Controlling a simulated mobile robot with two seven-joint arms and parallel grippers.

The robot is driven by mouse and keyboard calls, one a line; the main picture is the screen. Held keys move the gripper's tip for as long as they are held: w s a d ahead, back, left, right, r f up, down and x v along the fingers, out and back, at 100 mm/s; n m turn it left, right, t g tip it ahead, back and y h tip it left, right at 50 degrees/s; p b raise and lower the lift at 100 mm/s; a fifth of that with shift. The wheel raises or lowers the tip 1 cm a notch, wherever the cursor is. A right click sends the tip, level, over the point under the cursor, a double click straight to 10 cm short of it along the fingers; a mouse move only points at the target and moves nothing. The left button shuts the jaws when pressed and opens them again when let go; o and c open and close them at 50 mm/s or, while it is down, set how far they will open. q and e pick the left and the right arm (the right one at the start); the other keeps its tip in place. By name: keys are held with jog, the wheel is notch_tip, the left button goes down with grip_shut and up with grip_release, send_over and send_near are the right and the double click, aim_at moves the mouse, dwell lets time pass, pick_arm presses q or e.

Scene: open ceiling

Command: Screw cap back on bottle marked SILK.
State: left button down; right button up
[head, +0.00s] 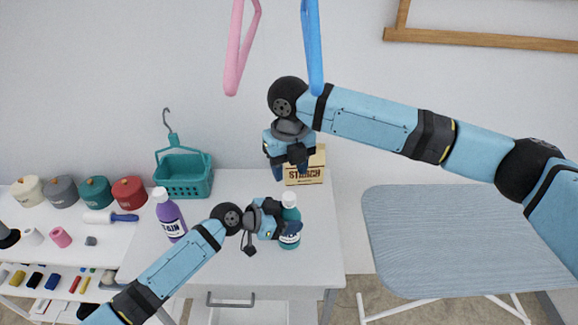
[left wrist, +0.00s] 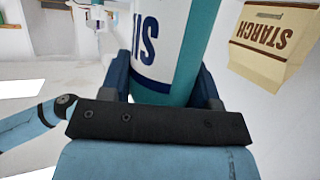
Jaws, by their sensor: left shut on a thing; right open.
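The teal bottle (head: 290,214), its label partly covered, stands upright near the right side of the white table. The left wrist view shows the same bottle (left wrist: 178,45) close up, with the letters "SI" upside down. Its top (head: 289,199) is white; I cannot tell whether this is a seated cap or the bare neck. My left gripper (head: 284,232) is shut around the bottle's body from the left; its fingers (left wrist: 163,82) lie on both sides of it. My right gripper (head: 289,168) is open, pointing down above and behind the bottle, apart from it.
A purple bottle (head: 170,217) stands left on the table (head: 240,190). A STARCH box (head: 305,172) stands behind my right gripper. A teal basket (head: 184,178) is at the back left. An ironing board (head: 450,235) is at the right. Pink (head: 240,50) and blue (head: 313,50) hanging loops are above.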

aim_at(289, 196)
jog(key=shift+f, duration=0.1)
jog(key=shift+f, duration=3.95)
jog(key=c, duration=0.8)
jog(key=shift+o, duration=0.2)
jog(key=m, duration=0.3)
jog(key=o, duration=1)
